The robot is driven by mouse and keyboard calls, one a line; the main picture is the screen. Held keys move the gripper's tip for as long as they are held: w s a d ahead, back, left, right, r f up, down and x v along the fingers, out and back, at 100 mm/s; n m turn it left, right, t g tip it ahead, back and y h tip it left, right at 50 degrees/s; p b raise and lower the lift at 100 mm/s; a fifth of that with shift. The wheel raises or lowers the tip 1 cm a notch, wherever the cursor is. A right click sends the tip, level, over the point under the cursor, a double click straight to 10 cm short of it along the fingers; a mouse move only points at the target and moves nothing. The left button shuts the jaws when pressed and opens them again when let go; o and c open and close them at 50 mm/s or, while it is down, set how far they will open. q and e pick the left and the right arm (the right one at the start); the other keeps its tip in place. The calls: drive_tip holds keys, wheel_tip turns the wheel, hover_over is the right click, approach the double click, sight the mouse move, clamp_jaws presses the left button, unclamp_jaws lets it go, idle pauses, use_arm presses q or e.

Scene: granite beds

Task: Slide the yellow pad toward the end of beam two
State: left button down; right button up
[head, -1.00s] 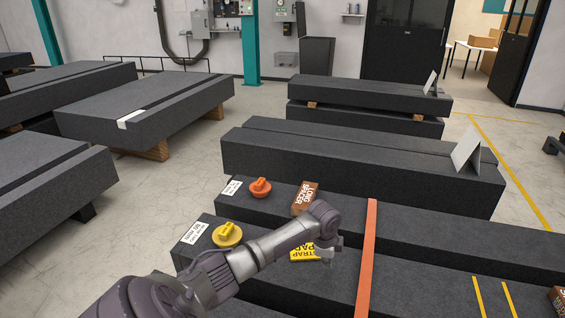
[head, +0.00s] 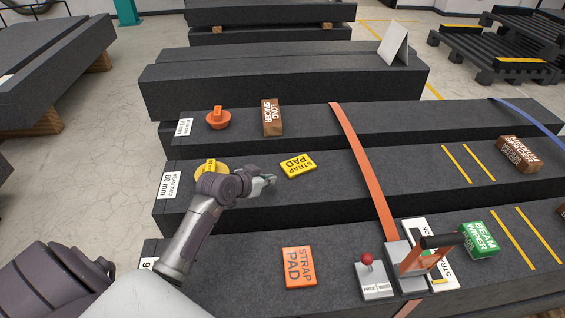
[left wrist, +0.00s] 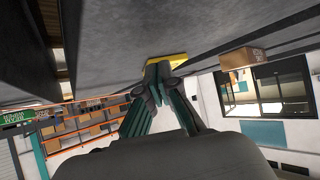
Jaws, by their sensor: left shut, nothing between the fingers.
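The yellow strap pad (head: 298,165) lies flat on beam two (head: 345,180), between the yellow round knob and the orange strap. It also shows in the left wrist view (left wrist: 168,59), just beyond the fingertips. My left gripper (head: 270,181) is low over beam two, at the pad's left, near side. Its fingers are shut and empty; in the left wrist view the fingertips (left wrist: 158,72) come very close to the pad, and I cannot tell if they touch. Beam two's label (head: 171,184) is at its left end. My right gripper is not in view.
An orange strap (head: 362,160) crosses the beams right of the pad. Two yellow lines (head: 468,163) and a brown spacer block (head: 519,154) are farther right on beam two. The yellow knob (head: 210,170) is behind my left wrist. An orange pad (head: 299,267) lies on the nearest beam.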

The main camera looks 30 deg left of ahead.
sight(298, 162)
use_arm(q)
drive_tip(key=w, duration=0.4)
drive_tip(key=w+d, duration=0.1)
drive_tip(key=w, duration=0.3)
drive_tip(key=w+d, duration=0.1)
drive_tip(key=w, duration=0.3)
drive_tip(key=shift+f, duration=0.5)
drive_tip(key=shift+f+b, duration=0.25)
drive_tip(key=shift+b, duration=0.05)
drive_tip(key=shift+s+f, duration=0.15)
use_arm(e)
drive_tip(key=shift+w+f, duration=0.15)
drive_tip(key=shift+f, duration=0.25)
